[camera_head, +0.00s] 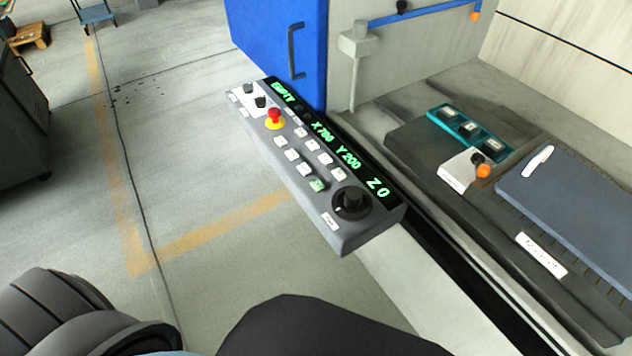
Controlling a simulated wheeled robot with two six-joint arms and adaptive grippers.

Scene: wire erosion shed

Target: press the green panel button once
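The grey control panel (290,144) sticks out from the machine in the middle of the head view. A red emergency button (274,117) on a yellow base sits higher on the panel. The panel display shows green text: EMPTY, X 780, Y 200, Z 0. Dark parts of my own arms show along the bottom edge. Neither gripper's fingers are in view, and nothing touches the panel.
A blue door (277,45) with a dark handle stands behind the panel. Right of it, the machine bed holds a teal tray (467,130), a white block (463,172) with an orange-tipped part, and a blue-grey plate (570,205). Open floor lies left of the panel.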

